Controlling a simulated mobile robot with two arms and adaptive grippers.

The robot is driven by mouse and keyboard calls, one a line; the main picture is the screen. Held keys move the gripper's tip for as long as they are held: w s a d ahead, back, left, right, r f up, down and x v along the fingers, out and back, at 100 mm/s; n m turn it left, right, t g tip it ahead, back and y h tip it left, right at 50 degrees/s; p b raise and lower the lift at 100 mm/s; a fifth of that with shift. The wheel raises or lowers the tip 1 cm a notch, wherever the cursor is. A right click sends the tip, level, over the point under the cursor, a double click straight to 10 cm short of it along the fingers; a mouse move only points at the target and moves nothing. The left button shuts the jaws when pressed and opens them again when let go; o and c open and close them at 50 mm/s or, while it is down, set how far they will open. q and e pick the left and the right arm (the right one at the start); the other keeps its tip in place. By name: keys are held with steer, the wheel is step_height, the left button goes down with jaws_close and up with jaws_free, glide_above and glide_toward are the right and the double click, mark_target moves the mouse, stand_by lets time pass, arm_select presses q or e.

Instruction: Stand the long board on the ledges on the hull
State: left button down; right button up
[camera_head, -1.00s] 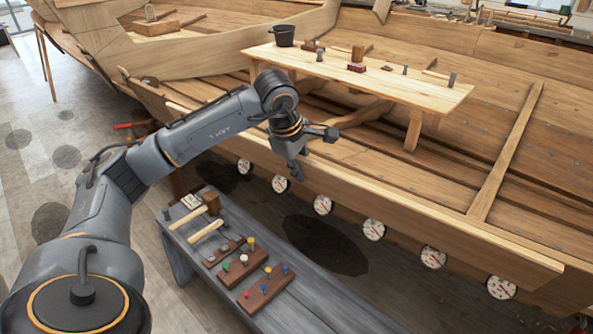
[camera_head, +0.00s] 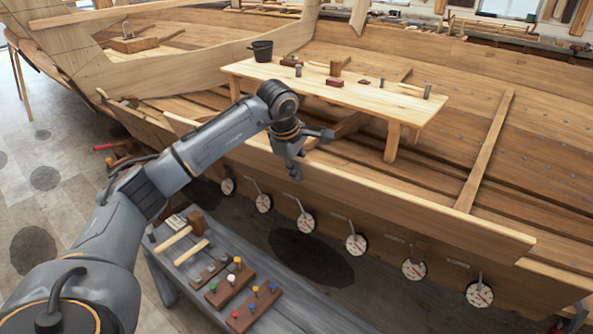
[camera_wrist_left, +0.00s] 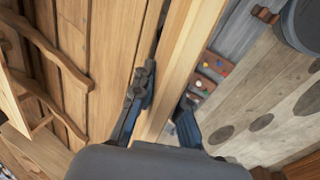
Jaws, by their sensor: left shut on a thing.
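The long board (camera_head: 400,210) is a pale plank that runs along the near side of the hull (camera_head: 510,150), sloping down to the right in the head view. My left gripper (camera_head: 292,168) is shut on it near its middle. In the left wrist view the board (camera_wrist_left: 182,60) passes between the two fingers (camera_wrist_left: 160,115), which sit on either side of it. I cannot clearly pick out the ledges. My right gripper is not in view.
Several round dials (camera_head: 356,245) with small levers line the hull below the board. A grey bench (camera_head: 185,265) with mallets and peg blocks stands in front. A wooden table (camera_head: 370,105) with a black bucket (camera_head: 262,50) stands behind the board.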

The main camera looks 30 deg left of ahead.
mark_target(304, 184)
arm_select(q)
steer(key=shift+w, duration=0.1)
stand_by(0.4)
steer(key=shift+b+x, duration=1.1)
steer(key=shift+x, duration=1)
steer(key=shift+w+f, duration=0.1)
steer(key=shift+f, duration=0.05)
steer(key=shift+b+x, duration=0.55)
steer(key=shift+x, duration=0.55)
steer(key=shift+w+f, duration=0.1)
steer(key=shift+w, duration=0.05)
